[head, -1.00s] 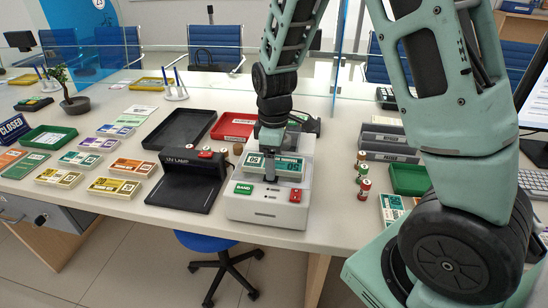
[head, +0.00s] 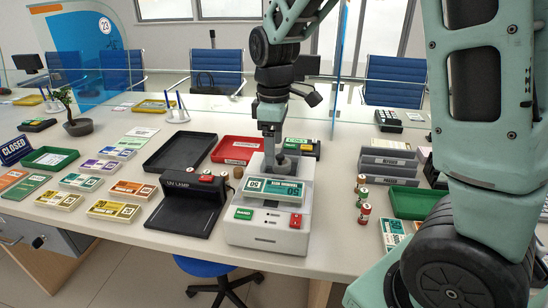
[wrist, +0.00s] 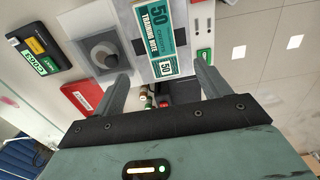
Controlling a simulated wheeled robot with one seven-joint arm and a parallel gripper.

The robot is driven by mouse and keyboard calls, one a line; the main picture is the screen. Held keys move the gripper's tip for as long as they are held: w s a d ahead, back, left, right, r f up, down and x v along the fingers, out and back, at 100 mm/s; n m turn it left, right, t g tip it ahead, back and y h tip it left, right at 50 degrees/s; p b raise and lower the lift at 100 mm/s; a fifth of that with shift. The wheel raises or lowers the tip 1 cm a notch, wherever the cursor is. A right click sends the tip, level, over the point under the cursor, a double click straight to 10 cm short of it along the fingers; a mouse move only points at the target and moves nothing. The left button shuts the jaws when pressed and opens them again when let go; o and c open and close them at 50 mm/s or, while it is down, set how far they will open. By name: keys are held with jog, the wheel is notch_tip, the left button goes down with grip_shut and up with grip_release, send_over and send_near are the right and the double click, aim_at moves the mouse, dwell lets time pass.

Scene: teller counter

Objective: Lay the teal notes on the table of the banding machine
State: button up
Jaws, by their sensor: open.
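The teal notes (head: 274,189), a bundle marked 50, lie flat on top of the white banding machine (head: 262,238), above its green BAND and red buttons. In the wrist view the teal notes (wrist: 166,40) lie across the dark strip of the machine. My gripper (head: 269,166) is behind the notes, near the machine's round dark reel (head: 290,156). In the wrist view my gripper (wrist: 160,70) has its fingers wide apart, with nothing held between them. The fingertips are partly hidden in the head view.
The black UV lamp (head: 186,205) stands close left of the machine. A red tray (head: 222,158) and a black tray (head: 158,163) lie behind it. Grey dividers (head: 388,166), small rolls (head: 363,198) and a green tray (head: 400,203) are at right. Other note bundles (head: 80,182) lie at left.

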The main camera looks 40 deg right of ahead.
jog(key=s+a, duration=1.2)
jog(key=a, duration=0.3)
jog(key=s+a+f+m, duration=0.1)
jog(key=s+a+f, duration=0.1)
jog(key=s, duration=0.8)
jog(key=shift+s+a+y, duration=0.3)
jog(key=shift+s+a, duration=0.1)
jog(key=shift+a, duration=0.45)
